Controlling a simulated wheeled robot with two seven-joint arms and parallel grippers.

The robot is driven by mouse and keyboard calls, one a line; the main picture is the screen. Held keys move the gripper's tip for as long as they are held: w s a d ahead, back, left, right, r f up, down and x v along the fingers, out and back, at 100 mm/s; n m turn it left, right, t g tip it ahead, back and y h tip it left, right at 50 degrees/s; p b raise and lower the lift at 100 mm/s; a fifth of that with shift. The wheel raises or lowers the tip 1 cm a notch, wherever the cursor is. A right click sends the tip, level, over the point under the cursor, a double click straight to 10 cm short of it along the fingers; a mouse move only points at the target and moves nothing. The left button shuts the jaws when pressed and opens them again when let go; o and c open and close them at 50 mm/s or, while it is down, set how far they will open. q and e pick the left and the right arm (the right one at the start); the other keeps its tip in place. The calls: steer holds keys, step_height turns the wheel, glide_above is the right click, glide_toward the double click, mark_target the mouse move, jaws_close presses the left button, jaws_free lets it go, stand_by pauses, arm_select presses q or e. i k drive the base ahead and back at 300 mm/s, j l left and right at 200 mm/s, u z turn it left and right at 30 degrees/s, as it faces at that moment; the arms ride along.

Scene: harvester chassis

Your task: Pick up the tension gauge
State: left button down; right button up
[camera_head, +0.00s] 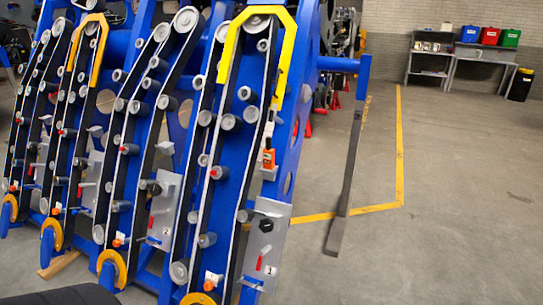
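A small orange device with a pale face and a dark top (268,158) sits upright at the right side of the nearest belt unit, beside the belt and above a grey plate. It looks like the tension gauge, but it is too small to be sure. I cannot tell whether it is clipped on or resting on something. Neither of my grippers shows in this view.
Blue harvester chassis (291,150) with several belt-and-roller units fills the left half. A grey slanted bar (347,185) hangs from a blue beam (338,63) on the right. Open concrete floor (450,210) lies right. A workbench (481,58) with coloured bins stands far back.

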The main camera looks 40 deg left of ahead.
mark_target(269, 154)
steer(key=i+u, duration=0.2)
steer(key=u, duration=0.25)
steer(key=i+l+u, duration=0.15)
steer(key=u, duration=0.3)
steer(key=i+l+u, duration=0.15)
steer(key=u, duration=0.3)
steer(key=l, duration=0.1)
